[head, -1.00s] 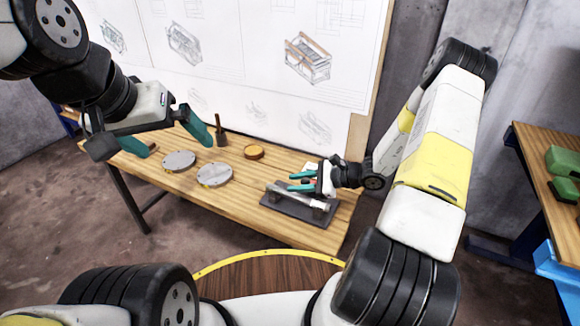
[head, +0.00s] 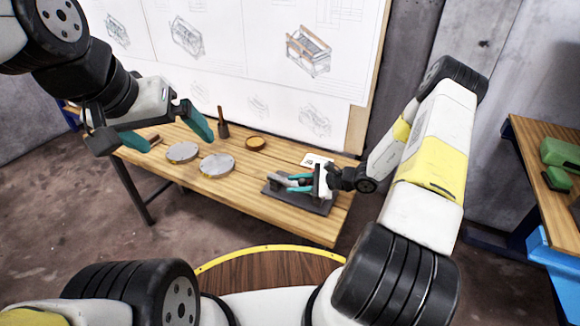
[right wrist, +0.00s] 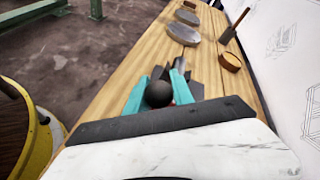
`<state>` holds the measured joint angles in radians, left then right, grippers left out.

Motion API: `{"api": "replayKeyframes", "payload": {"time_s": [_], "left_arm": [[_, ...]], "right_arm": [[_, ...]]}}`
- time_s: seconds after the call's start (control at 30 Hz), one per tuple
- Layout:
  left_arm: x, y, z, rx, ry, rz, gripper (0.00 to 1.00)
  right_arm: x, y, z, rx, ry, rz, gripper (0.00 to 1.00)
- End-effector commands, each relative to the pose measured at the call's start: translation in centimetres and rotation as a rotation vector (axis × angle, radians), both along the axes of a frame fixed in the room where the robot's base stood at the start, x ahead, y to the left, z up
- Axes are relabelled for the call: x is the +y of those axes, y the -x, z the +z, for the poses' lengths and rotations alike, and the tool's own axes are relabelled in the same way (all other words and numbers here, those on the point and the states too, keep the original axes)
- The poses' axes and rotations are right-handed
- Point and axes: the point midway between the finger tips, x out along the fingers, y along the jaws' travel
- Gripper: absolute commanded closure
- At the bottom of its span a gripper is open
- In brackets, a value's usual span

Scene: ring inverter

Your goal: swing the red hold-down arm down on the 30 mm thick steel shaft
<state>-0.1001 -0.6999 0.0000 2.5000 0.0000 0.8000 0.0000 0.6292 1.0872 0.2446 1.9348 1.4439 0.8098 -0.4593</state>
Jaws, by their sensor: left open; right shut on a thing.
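The steel shaft (head: 277,178) is a grey cylinder lying on a dark base plate (head: 313,206) at the right end of the bench. Its grey end also shows in the right wrist view (right wrist: 180,63). My right gripper (head: 296,185) is low over the plate, its teal fingers shut on the red hold-down arm. In the right wrist view a black ball knob (right wrist: 159,93) sits between the fingers, with a sliver of the red arm (right wrist: 176,98) beside it. The rest of the arm is hidden, and I cannot tell whether it touches the shaft. My left gripper (head: 176,142) is open and empty above the bench's left end.
Two grey discs (head: 182,152) (head: 217,165) lie mid-bench. A small orange-brown dish (head: 256,143) and a dark upright tool (head: 222,127) stand behind them. A white card (head: 315,160) lies behind the plate. A drawing board rises along the bench's back edge.

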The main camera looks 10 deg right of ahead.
Motion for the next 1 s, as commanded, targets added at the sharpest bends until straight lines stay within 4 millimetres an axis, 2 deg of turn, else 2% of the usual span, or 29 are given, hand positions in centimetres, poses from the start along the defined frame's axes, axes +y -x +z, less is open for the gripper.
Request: {"api": "replayKeyframes", "payload": {"time_s": [0.03,0.3,0.33,0.43,0.77,0.87,1.0], "left_arm": [[0.0,0.0,0.0,0.000,0.000,0.000,0.00],[0.0,0.0,0.0,0.000,0.000,0.000,0.00],[0.0,0.0,0.0,0.000,0.000,0.000,0.00],[0.0,0.0,0.0,0.000,0.000,0.000,0.00],[0.0,0.0,0.0,0.000,0.000,0.000,0.00],[0.0,0.0,0.0,0.000,0.000,0.000,0.00],[0.0,0.0,0.0,0.000,0.000,0.000,0.00]], "right_arm": [[-0.6,-0.2,-0.4,0.004,0.012,-0.012,1.00],[-0.6,-0.2,-0.5,0.005,0.013,-0.011,1.00],[-0.6,-0.2,-0.5,0.005,0.013,-0.011,0.68],[-0.5,-0.2,-0.4,0.004,0.010,-0.010,0.50],[-0.3,0.0,-0.1,0.002,0.006,-0.004,0.50],[-1.1,0.3,0.2,0.002,0.006,-0.005,0.50],[-3.1,1.3,1.2,0.002,0.007,-0.007,0.50]]}}
